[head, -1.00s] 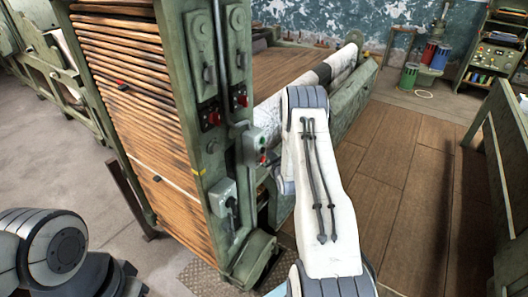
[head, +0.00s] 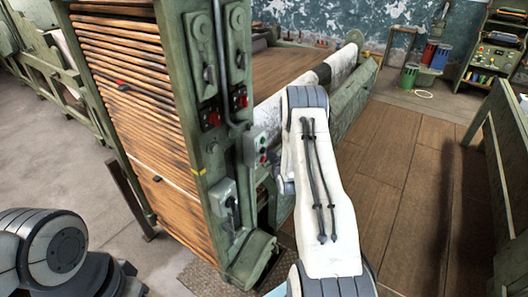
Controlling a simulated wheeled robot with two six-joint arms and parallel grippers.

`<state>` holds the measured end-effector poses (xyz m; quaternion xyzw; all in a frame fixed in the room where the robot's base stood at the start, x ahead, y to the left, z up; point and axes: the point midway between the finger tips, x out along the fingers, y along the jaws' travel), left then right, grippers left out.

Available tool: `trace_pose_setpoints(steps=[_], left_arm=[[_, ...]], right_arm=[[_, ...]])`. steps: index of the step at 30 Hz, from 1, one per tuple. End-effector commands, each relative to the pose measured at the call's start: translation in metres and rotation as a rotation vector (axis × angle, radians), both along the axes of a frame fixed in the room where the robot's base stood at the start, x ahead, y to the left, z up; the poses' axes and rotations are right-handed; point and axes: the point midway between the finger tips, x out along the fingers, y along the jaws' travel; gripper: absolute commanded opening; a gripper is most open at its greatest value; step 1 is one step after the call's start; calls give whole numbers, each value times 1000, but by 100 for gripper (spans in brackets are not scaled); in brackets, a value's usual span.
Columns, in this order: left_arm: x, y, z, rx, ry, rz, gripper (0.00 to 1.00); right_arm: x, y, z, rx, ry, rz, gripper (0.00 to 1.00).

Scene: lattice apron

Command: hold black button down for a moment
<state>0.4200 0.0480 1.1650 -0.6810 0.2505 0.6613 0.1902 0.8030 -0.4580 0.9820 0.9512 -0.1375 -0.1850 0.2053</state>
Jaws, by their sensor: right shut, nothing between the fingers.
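A small pale control box (head: 256,146) is fixed to the side of the green machine post, with small dark, green and red buttons on its right face. The black button is too small to pick out surely among them. My right arm comes up from the bottom and bends beside the box. My right gripper (head: 277,161) shows only in part behind my arm, just right of the box. It is shut and empty, and I cannot tell whether it touches anything. My left arm shows at the lower left, with its gripper out of view.
The green post (head: 205,130) also carries red-knobbed switches (head: 211,117) and a grey lever box (head: 223,196). Wooden slats (head: 125,90) fill the frame to its left. A green frame (head: 508,150) stands at the right. The wooden floor (head: 410,160) between is clear.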

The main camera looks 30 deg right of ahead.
Motion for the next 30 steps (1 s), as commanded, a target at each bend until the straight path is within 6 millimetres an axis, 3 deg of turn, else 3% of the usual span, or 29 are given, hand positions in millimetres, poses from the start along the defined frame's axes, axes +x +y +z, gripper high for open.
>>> trace_pose_setpoints(steps=[30], left_arm=[[0,0,-8,0,0,0,50]], right_arm=[[9,4,0,0,0,0,0]])
